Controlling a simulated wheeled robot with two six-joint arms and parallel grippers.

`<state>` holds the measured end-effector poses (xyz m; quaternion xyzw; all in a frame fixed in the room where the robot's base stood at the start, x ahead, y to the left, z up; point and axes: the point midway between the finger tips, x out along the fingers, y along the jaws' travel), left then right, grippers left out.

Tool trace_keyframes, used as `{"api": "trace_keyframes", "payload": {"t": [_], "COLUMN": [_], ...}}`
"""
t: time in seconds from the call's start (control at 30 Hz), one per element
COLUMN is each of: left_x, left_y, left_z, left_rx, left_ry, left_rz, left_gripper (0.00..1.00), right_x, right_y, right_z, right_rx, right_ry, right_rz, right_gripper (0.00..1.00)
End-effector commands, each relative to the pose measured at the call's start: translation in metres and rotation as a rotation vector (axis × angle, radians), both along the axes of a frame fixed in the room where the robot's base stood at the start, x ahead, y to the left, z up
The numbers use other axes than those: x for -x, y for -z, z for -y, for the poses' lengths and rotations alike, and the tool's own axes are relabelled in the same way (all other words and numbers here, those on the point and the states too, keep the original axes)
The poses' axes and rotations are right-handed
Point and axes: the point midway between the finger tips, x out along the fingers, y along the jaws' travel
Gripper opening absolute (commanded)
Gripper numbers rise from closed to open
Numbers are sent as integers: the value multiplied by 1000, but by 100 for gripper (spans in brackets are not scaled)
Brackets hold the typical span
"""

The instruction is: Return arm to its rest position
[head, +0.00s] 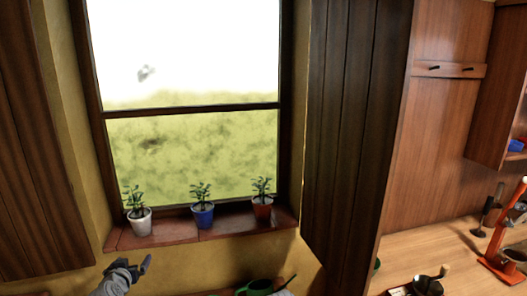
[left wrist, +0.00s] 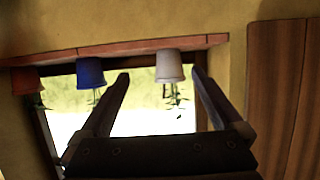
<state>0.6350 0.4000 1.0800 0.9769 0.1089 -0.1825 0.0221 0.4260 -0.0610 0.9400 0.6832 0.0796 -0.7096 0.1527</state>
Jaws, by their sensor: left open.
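My left gripper (head: 131,268) is low in the head view, below the left end of the window sill. It is open and holds nothing. In the left wrist view its two fingers (left wrist: 160,73) are spread wide, with the white pot showing beyond and between them. That view is upside down, so the pots seem to hang from the sill. My right gripper is in neither view.
A white pot (head: 140,221), a blue pot (head: 203,214) and a red pot (head: 263,208) with plants stand on the wooden sill (head: 170,234). A dark shutter (head: 355,130) is right of the window. A green container (head: 260,287) is at the bottom; a wooden counter (head: 425,252) with tools is right.

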Motion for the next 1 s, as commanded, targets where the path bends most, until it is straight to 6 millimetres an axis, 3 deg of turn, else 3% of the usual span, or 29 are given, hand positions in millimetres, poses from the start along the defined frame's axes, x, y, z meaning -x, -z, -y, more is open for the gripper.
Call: {"api": "trace_keyframes", "payload": {"t": [0.37,0.63,0.77,0.83,0.9,1.0], "left_x": [-5,11,41,69,98,138], "left_y": [27,66,95,112,124,135], "left_z": [67,158,226,263,291,317], "left_rx": [38,71,70,54,26,-26], "left_ry": [128,289,396,443,470,480], "left_rz": [-130,-349,-552,-691,-825,-991], "left_gripper": [100,100,100,100,100,100], "right_x": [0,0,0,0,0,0], "right_y": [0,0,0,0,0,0], "right_z": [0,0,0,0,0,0], "right_rx": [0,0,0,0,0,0], "right_ry": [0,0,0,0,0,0], "right_rz": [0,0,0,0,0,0], "right_gripper": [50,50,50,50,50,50]}}
